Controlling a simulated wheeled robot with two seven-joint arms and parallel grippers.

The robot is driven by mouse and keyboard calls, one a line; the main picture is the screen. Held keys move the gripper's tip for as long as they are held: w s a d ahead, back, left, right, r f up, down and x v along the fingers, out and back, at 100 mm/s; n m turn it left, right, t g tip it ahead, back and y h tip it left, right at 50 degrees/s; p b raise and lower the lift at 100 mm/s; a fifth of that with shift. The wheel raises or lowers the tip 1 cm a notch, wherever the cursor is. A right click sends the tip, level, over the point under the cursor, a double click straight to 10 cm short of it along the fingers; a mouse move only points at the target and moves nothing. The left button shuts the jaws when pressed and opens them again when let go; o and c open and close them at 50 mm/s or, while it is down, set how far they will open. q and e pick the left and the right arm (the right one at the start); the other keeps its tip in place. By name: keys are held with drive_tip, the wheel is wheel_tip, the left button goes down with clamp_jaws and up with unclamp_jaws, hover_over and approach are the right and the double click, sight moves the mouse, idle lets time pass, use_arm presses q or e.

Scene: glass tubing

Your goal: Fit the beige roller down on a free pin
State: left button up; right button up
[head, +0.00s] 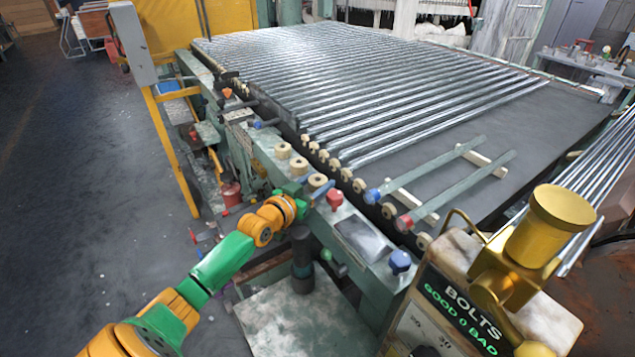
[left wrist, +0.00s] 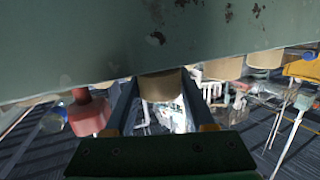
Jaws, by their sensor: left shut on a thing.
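My left gripper (head: 311,189) reaches in low from the left beside the machine's green side rail (head: 262,146). It is shut on a beige roller (head: 317,181), which is at the rail's top. In the left wrist view the held roller (left wrist: 160,85) sits between the two dark fingers, against the green rail (left wrist: 150,40). Two more beige rollers, a nearer one (head: 299,167) and a farther one (head: 283,151), stand upright in line on the rail. I cannot make out a bare pin, nor whether the held roller sits on one. My right gripper is not in view.
A red knob (head: 334,199) stands close to the right of the gripper, and a blue knob (head: 400,262) farther along. Glass tubes (head: 370,90) cover the bed behind. A boxed sign (head: 470,310) and a gold fixture (head: 545,230) fill the lower right.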

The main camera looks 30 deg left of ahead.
sight(311, 187)
use_arm(q)
drive_tip(key=shift+f, duration=0.2)
drive_tip(key=o, duration=1.4)
drive_tip(key=shift+a, duration=0.1)
drive_tip(key=shift+s+a, duration=0.1)
drive_tip(key=shift+a, duration=0.05)
drive_tip(key=shift+s+d+r, duration=0.1)
drive_tip(key=shift+s+d, duration=0.15)
drive_tip(key=shift+s, duration=0.25)
drive_tip(key=shift+s+a+r+p, duration=0.1)
drive_tip(key=shift+s+r+p, duration=0.05)
drive_tip(key=shift+s, duration=0.85)
drive_tip(key=shift+s+a+r+p, duration=0.1)
drive_tip(key=shift+s+p, duration=0.05)
drive_tip(key=shift+s, duration=0.85)
drive_tip(key=shift+s+r+p, duration=0.15)
drive_tip(key=shift+s, duration=0.85)
